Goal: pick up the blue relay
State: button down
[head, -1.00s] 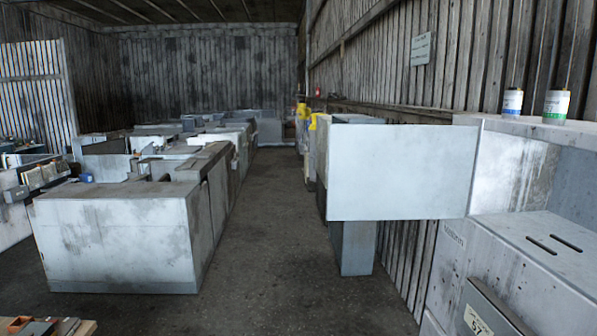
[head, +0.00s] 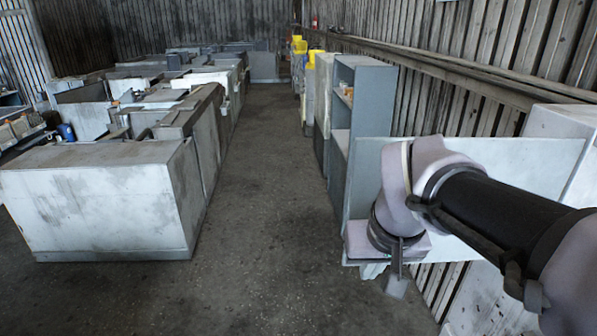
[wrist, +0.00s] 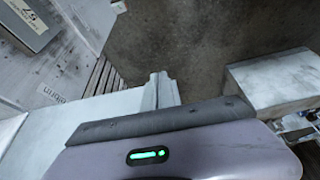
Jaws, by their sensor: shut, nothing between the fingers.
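No blue relay can be made out for certain. A small blue object (head: 66,132) lies among the parts behind the near grey cabinet on the left; it is too small to identify. My gripper (head: 397,285) hangs pointing down at the right of the head view, by the pale open door panel. In the wrist view my gripper (wrist: 160,90) shows as grey fingers together with nothing between them. It is far from the small blue object, across the aisle.
A large grey cabinet (head: 95,205) stands left, with rows of machine housings behind it. A pale panel (head: 500,165) juts out beside my arm. A tall grey shelf unit (head: 362,95) stands behind it. The dark floor aisle (head: 265,200) is clear.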

jog(key=w+f, duration=0.4)
jog(key=w, duration=0.2)
jog(key=shift+w+d+f+p, duration=0.15)
jog(key=shift+w+f+p, duration=0.15)
jog(key=shift+f, duration=0.1)
jog(key=shift+s, duration=0.1)
jog(key=w+m, duration=0.2)
jog(key=w, duration=0.5)
jog(key=shift+d+h, duration=0.25)
jog(key=shift+h, duration=0.15)
